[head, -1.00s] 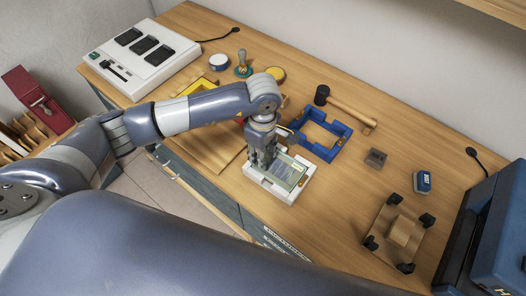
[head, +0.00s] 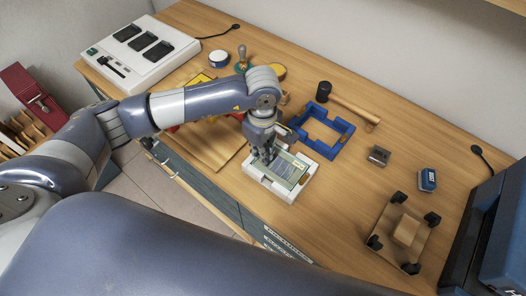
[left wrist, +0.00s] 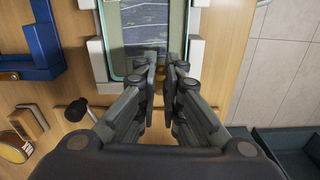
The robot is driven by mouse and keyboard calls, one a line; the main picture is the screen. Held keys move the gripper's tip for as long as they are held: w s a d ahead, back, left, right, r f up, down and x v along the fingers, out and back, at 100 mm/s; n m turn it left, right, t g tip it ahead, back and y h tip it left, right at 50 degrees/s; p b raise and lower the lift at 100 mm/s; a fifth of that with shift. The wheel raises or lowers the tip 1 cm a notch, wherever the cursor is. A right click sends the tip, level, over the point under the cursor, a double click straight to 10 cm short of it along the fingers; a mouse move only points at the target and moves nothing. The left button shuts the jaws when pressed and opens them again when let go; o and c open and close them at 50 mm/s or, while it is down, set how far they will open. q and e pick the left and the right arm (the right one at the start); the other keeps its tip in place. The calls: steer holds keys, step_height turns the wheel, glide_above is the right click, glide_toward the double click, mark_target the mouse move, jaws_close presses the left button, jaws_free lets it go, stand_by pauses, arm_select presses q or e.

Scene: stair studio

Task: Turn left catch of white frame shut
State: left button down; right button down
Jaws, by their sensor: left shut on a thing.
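The white frame (head: 283,199) lies on the wooden workbench in the head view, with a grey-green pictured panel (head: 295,169) in it. Its pale rim (left wrist: 97,60) also shows in the left wrist view. My left gripper (head: 264,158) points down at the frame's left end. In the left wrist view its fingertips (left wrist: 167,70) are nearly together at that end. A small brass-coloured bit shows around the fingertips; the left catch is mostly hidden by them, so its angle cannot be told. My right gripper is out of view.
An empty blue frame (head: 339,150) lies close behind the white one. A mallet (head: 350,105), a grey block (head: 379,155) and a clamped wooden piece (head: 405,232) lie around. A white device (head: 140,60) stands at the back left.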

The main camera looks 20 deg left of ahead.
arm_select(q)
steer(key=c, duration=1.6)
jaws_free()
steer(key=shift+c, duration=0.2)
steer(key=shift+r, duration=0.15)
step_height(320, 180, up, 12)
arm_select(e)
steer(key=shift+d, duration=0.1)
